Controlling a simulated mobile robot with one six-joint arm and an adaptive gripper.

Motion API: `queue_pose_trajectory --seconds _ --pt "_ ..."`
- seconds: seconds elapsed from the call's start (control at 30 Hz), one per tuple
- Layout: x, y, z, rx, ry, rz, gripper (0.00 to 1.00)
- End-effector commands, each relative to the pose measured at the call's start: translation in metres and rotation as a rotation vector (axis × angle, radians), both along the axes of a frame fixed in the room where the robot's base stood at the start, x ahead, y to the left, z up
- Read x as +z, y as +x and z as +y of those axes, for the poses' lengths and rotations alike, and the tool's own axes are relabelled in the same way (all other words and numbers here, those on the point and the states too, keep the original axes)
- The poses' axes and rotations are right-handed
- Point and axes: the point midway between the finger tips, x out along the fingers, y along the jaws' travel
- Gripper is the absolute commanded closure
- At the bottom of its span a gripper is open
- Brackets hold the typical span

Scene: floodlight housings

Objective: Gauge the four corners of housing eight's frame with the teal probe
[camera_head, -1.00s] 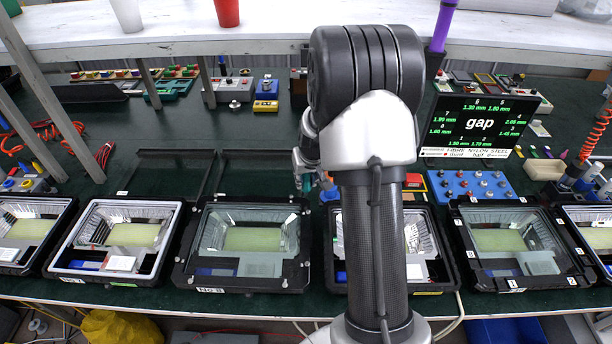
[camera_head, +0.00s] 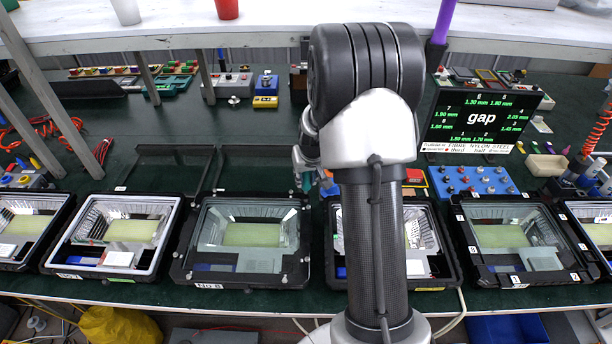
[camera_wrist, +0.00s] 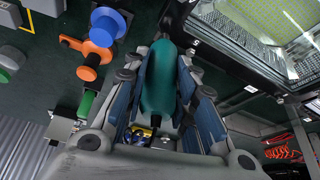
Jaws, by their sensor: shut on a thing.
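My gripper (camera_wrist: 157,100) is shut on the teal probe (camera_wrist: 158,75), which lies between its blue-padded fingers in the wrist view. In the head view my gripper (camera_head: 306,168) is small and partly hidden by my arm, above the back edge of the housings. A row of floodlight housings with glass fronts lies along the bench: a black-framed one (camera_head: 190,245) left of my arm, one (camera_head: 443,262) partly hidden behind my arm, and one (camera_head: 475,270) with small numbered tags to its right. A housing (camera_wrist: 276,86) also shows at upper right in the wrist view.
A screen (camera_head: 484,120) reading "gap" with green millimetre values stands at back right. A blue board with knobs (camera_head: 473,182) lies before it.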

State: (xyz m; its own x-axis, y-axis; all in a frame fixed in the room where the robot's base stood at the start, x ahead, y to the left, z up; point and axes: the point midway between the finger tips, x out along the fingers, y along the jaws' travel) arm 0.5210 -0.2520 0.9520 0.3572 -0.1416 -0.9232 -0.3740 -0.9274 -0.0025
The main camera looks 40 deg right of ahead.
Motion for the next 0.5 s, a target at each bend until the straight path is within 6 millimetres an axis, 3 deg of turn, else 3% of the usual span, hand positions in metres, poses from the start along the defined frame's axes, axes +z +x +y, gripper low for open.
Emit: queue_pose_trajectory --seconds 0.5 --pt "-0.0042 0.0001 0.0 0.0 0.0 0.0 0.94"
